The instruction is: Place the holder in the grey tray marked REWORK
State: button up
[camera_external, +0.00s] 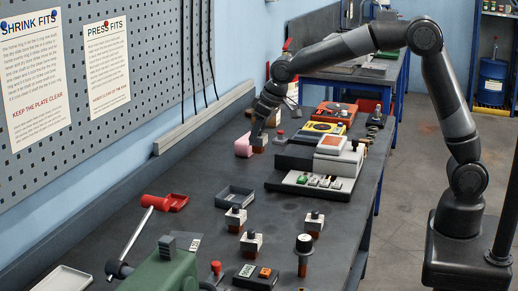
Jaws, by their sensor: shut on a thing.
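My gripper (259,137) is at the far part of the bench, by the back wall side, pointing down. It is shut on a small holder (260,149), of which a brown lower part shows. The fingers hide its upper part, and I cannot tell whether it touches the bench. A dark grey tray (235,204) lies nearer on the bench and looks empty. A lighter grey tray (64,281) lies at the near left, partly cut off. I cannot read a REWORK mark on either.
A pink object (243,146) stands just left of my gripper. Several white blocks with dark knobs (251,243) stand nearer. A green device (165,272) fills the near edge.

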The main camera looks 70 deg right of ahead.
jog(key=shift+w+a+f, duration=0.5)
jog(key=shift+a+f, duration=1.3)
jog(key=shift+a, duration=0.25)
jog(key=shift+w+a+f, duration=0.45)
jog(key=shift+a+f, duration=1.4)
jog(key=shift+a, duration=0.15)
jog(key=shift+w+a+f, duration=0.5)
jog(key=shift+a+f, duration=1.3)
jog(key=shift+a, duration=0.25)
jog(key=shift+f, duration=0.15)
jog(key=o, duration=1.3)
